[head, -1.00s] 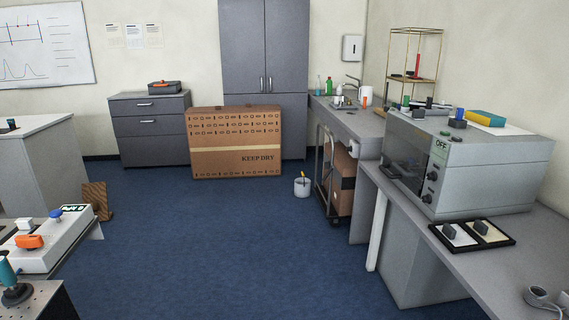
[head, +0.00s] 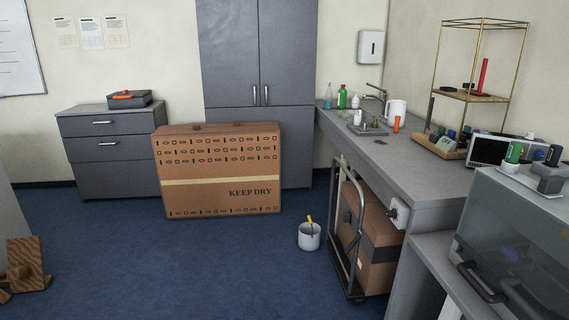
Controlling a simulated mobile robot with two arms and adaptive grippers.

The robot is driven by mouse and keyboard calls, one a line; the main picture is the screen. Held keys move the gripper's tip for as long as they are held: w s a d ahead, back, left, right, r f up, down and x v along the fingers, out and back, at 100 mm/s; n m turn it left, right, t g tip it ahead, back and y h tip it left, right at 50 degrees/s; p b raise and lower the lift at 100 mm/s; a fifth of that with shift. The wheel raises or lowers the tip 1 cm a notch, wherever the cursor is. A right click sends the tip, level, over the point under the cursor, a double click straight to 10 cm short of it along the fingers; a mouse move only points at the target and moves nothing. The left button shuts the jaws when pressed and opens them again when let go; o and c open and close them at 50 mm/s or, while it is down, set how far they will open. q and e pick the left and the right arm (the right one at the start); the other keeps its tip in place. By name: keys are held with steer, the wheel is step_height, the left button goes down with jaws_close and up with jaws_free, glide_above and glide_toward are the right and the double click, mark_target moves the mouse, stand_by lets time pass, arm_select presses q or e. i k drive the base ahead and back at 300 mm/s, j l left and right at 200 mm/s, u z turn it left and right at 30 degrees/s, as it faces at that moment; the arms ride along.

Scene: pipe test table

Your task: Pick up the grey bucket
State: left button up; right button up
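A small light grey bucket (head: 309,238) stands upright on the blue carpet, right of the middle of the head view. A yellow-handled tool (head: 310,222) sticks up out of it. The bucket is in front of the tall grey cabinet and left of the hand truck, apart from both. Neither of my grippers is in the head view.
A large KEEP DRY carton (head: 218,172) stands behind the bucket to the left. A hand truck (head: 343,235) with a box (head: 372,240) is under the counter (head: 400,160) on the right. The carpet (head: 190,275) before the bucket is clear.

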mark_target(309, 233)
steer(key=i, duration=2.75)
steer(key=i+z, duration=0.1)
steer(key=i, duration=0.45)
steer(key=i+j+z, duration=0.15)
steer(key=i, duration=0.35)
steer(key=i+j+z, duration=0.1)
steer(key=i, duration=0.45)
steer(key=i+j+z, duration=0.15)
steer(key=i, duration=0.35)
